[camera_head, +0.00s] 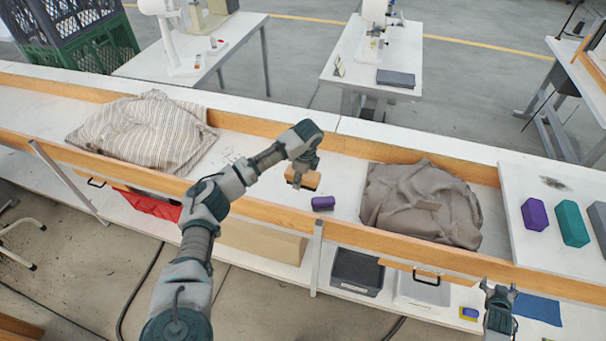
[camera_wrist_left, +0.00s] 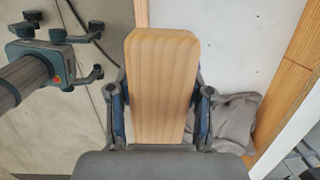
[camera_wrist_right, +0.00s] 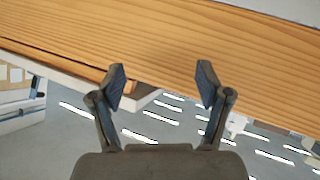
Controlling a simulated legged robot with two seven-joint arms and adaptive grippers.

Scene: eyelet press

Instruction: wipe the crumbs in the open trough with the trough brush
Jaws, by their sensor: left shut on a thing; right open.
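The trough brush (camera_head: 306,180) has a wooden block body. My left gripper (camera_head: 302,172) is shut on it and holds it over the open trough; I cannot tell whether it touches the floor. In the left wrist view the brush's pale wooden block (camera_wrist_left: 163,85) sits between the fingers, hiding its underside. The open trough (camera_head: 336,180) has a white floor between wooden rails. Small dark specks, apparently the crumbs (camera_head: 232,157), lie on its floor left of the brush, partly behind my left arm. My right gripper (camera_head: 500,290) is open and empty outside the near rail; the right wrist view shows its spread fingers (camera_wrist_right: 160,82).
A striped cloth (camera_head: 145,130) covers the trough at left, a brown-grey cloth (camera_head: 420,205) at right. A white board (camera_head: 520,175) at right holds colored blocks. The near wooden rail (camera_head: 270,212) borders the trough.

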